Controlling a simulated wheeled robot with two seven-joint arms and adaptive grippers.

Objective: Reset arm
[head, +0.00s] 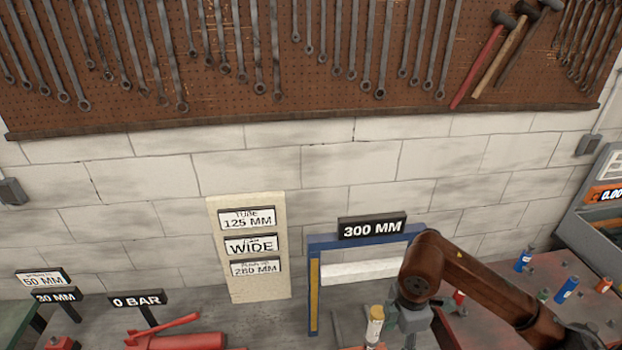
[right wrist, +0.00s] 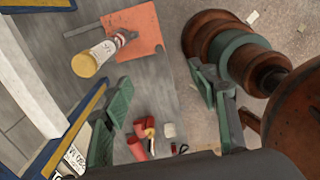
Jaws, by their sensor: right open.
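My right arm, with brown links, comes in from the lower right in the head view. My right gripper (head: 408,318) hangs at its end, in front of the blue frame (head: 312,285) with the 300 MM sign (head: 372,227). In the right wrist view the green fingers of my right gripper (right wrist: 160,108) are spread wide apart, with nothing held between them. The fingertips are partly cut off or hidden in the head view. My left gripper is in neither view.
A yellow-capped cylinder (head: 375,325) stands close left of the right gripper. A red tool (head: 175,338) lies front left. A sign board (head: 248,290) leans on the wall. Several small bottles (head: 566,290) stand at right. An orange plate (right wrist: 138,28) shows in the wrist view.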

